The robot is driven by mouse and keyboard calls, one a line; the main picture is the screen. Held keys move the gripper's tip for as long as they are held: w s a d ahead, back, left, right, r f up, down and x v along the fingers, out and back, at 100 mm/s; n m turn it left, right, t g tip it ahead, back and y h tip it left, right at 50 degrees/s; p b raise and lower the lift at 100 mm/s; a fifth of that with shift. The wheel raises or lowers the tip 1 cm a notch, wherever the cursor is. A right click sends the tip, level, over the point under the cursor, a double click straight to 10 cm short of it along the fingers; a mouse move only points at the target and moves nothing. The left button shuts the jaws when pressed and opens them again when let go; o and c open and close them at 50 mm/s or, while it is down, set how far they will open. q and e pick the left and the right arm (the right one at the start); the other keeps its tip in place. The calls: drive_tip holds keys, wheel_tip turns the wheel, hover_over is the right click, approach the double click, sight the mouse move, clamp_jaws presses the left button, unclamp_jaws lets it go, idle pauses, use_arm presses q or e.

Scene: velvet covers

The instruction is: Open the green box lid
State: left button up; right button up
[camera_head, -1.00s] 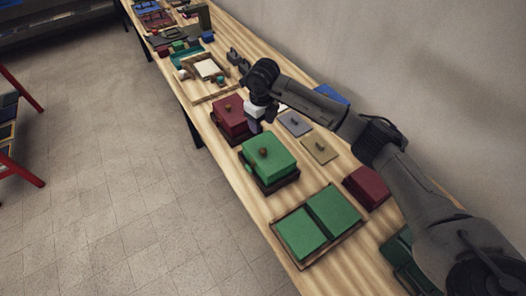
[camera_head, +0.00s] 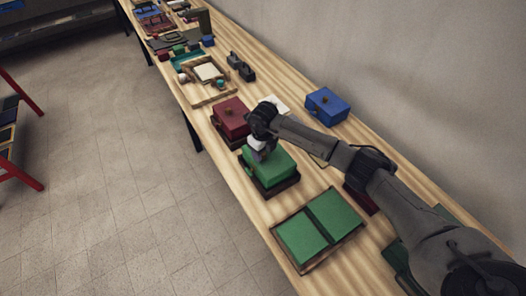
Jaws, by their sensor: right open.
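The green box (camera_head: 275,167) sits on a dark base on the wooden table, near the middle of the camera_head view. Its lid looks closed. My right gripper (camera_head: 261,153) is over the far left part of the lid, pointing down, and is open. The gripper and wrist hide the lid's knob, and I cannot tell whether the fingertips touch it. My left gripper is not in view.
A red box (camera_head: 231,116) with a knob stands just behind the green box. A tray with green panels (camera_head: 319,228) lies in front. A blue box (camera_head: 327,106) stands near the wall. The table's left edge (camera_head: 226,172) is close to the green box.

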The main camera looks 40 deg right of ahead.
drive_tip(key=shift+f, duration=0.15)
drive_tip(key=shift+c, duration=0.5)
clamp_jaws()
